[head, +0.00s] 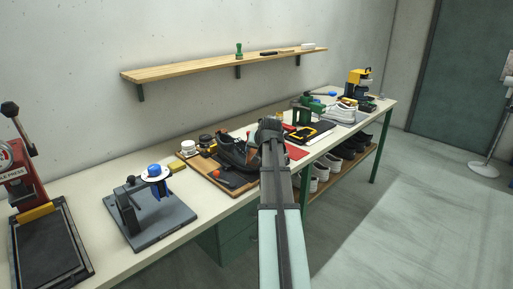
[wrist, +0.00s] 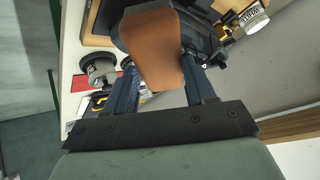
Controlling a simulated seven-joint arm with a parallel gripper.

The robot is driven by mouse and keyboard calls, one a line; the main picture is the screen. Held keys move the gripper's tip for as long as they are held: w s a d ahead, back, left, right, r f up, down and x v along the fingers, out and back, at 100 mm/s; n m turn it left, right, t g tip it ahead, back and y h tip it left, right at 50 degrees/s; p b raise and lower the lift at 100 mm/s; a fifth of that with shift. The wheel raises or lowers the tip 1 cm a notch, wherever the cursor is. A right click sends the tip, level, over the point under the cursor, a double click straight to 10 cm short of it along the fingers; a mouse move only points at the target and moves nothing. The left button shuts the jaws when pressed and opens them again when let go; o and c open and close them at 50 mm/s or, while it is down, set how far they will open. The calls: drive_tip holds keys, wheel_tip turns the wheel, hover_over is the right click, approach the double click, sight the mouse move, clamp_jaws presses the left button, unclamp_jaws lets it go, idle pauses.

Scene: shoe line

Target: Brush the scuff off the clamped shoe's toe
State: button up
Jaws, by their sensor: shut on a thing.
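My gripper (wrist: 158,68) is shut on a brown block with a dark rim, which looks like the brush (wrist: 156,48). Its bristles are hidden beneath it in the wrist view. The black shoe (head: 232,152) rests on a brown board (head: 208,168) on the bench. In the head view, my gripper (head: 270,128) is at the right end of the shoe, and my arm hides what it holds. Part of the shoe shows in the wrist view (wrist: 205,38), just beyond the brush. I cannot tell whether they touch. The clamp and the scuff cannot be made out.
A red mat (head: 296,151), a green device (head: 306,110) and white shoes (head: 342,112) are to the right. A grey stand (head: 150,215) and a red press (head: 22,175) are to the left. A wooden shelf (head: 215,65) hangs above.

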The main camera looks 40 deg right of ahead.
drive_tip(key=shift+w+f, duration=0.35)
drive_tip(key=shift+f, duration=0.45)
idle(0.9)
drive_tip(key=shift+d, duration=0.15)
drive_tip(key=d, duration=0.6)
idle(0.6)
drive_tip(key=shift+a, duration=3.2)
drive_tip(key=shift+s+r, duration=0.4)
drive_tip(key=shift+r, duration=0.5)
drive_tip(key=shift+s+r, duration=0.4)
drive_tip(key=shift+r, duration=0.55)
drive_tip(key=shift+s+r, duration=0.4)
drive_tip(key=shift+r, duration=0.5)
